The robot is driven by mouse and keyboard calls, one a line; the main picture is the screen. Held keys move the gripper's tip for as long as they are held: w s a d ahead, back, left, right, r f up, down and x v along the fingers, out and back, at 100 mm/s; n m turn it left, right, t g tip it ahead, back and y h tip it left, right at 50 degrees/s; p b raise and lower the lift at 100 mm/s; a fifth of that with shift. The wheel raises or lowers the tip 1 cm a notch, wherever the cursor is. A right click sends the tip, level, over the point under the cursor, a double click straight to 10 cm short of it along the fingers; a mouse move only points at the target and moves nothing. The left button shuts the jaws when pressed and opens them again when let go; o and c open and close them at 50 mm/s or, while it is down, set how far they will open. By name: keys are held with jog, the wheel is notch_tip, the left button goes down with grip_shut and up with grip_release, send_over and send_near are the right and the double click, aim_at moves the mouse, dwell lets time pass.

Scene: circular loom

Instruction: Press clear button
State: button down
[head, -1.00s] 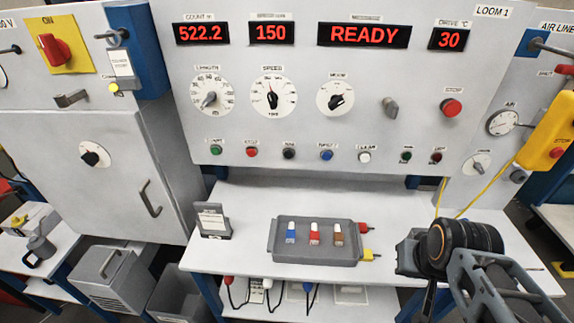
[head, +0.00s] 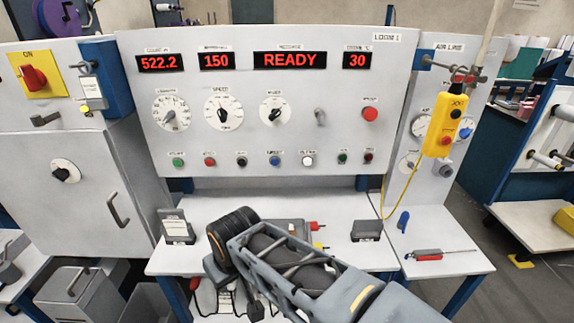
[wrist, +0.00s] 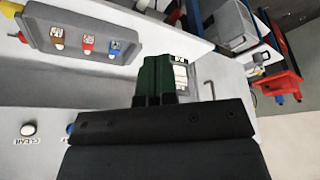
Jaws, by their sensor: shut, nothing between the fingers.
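The clear button (head: 307,161) is a white round button in the lower row of the loom panel (head: 340,135). In the wrist view the same white button (wrist: 28,129), with its CLEAR label, sits at the lower left. My gripper (wrist: 157,62) shows in the wrist view as two dark green fingers, shut together and empty. It is off to the side of the button and apart from it. In the head view my arm covers the front of the worktable, and the fingers cannot be made out there.
A blue button (head: 275,160) is left of the clear button; a green one (head: 342,157) is right. A grey tray (wrist: 92,50) with colored pieces lies on the worktable (head: 355,255), mostly hidden by my arm in the head view. A yellow pendant (head: 446,125) hangs at right.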

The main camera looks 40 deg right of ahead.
aim_at(308, 162)
jog(key=shift+d, duration=0.1)
jog(key=w+d+r+n+g+h+b, duration=0.1)
jog(key=d+h, duration=0.6)
jog(key=d, duration=0.8)
jog(key=w+d+r+n+g+h+b, duration=0.1)
jog(key=w+d+r+n+h+b, duration=0.2)
jog(key=d, duration=1.2)
jog(key=w+n+h, duration=0.2)
jog(key=n+h, duration=0.1)
jog(key=h, duration=0.2)
jog(key=shift+d+g, duration=0.25)
jog(key=shift+g, duration=0.15)
jog(key=shift+w+n, duration=0.1)
jog(key=shift+n, duration=0.2)
jog(key=shift+w+d+p, duration=0.35)
jog(key=shift+w+d, duration=1.05)
jog(key=shift+w, duration=0.25)
jog(key=shift+w+d+p, duration=0.35)
jog(key=shift+w+d, duration=1.05)
jog(key=shift+w, duration=0.25)
jog(key=shift+w+d, duration=0.1)
jog(key=shift+d, duration=0.05)
jog(key=shift+w+d, duration=0.15)
jog(key=shift+w, duration=0.05)
